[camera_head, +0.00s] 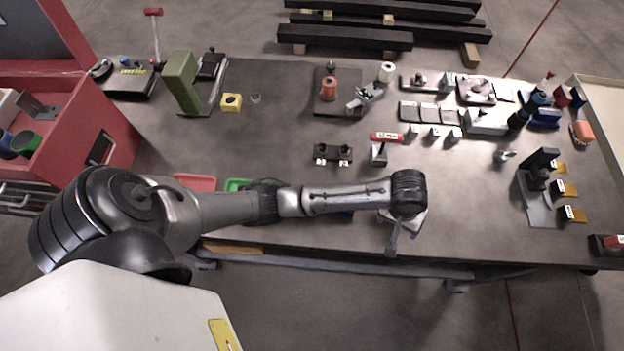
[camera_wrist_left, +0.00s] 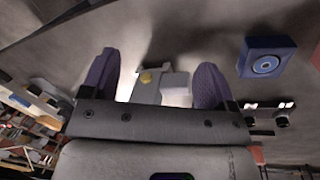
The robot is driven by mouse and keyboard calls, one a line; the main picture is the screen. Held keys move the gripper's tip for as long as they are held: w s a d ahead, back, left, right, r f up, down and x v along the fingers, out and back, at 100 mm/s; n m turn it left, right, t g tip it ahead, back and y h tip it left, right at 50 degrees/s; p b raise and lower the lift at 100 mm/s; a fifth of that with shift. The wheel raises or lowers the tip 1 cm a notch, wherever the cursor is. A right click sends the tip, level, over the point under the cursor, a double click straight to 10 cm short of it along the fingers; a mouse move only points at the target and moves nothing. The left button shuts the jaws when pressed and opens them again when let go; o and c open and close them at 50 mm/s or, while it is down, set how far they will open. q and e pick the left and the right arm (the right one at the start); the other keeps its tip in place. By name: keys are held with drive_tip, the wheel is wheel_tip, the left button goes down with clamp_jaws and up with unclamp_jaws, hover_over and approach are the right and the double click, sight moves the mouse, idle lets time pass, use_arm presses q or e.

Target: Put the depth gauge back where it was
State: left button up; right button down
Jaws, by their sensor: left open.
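My left gripper (camera_head: 393,237) is at the front edge of the table, pointing down, and shows open in the left wrist view (camera_wrist_left: 158,62). A pale grey piece with a small yellow knob (camera_wrist_left: 148,92), which looks like the depth gauge, appears between its two spread fingers. Gaps show on both sides of it, and I cannot tell how far below the fingertips it is. In the head view a pale piece (camera_head: 416,219) shows partly from under the wrist, the rest hidden. My right gripper is not in view.
A blue block with a round hole (camera_wrist_left: 266,60) lies beside the gripper. A black bar with two knobs (camera_head: 333,153) stands farther back. A green tray (camera_head: 238,184) and a red tray (camera_head: 196,182) lie behind my arm.

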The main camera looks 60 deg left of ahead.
use_arm(q)
drive_tip(key=s+f, duration=0.1)
drive_tip(key=s, duration=0.1)
drive_tip(key=s+f+m, duration=0.1)
drive_tip(key=s, duration=0.2)
drive_tip(key=s+f+m, duration=0.1)
drive_tip(key=s, duration=0.1)
drive_tip(key=shift+s+a+f+t+h, duration=0.1)
drive_tip(key=shift+s+a+t+h, duration=0.2)
drive_tip(key=shift+t, duration=0.1)
drive_tip(key=s+a+m+t+y, duration=0.1)
drive_tip(key=s+a, duration=0.3)
drive_tip(key=s, duration=0.5)
drive_tip(key=s+a+m+y, duration=0.1)
drive_tip(key=s+a+m, duration=0.3)
drive_tip(key=s, duration=0.5)
drive_tip(key=shift+a+r+t, duration=0.4)
drive_tip(key=shift+a+r, duration=0.05)
drive_tip(key=shift+a, duration=0.2)
drive_tip(key=shift+d, duration=0.1)
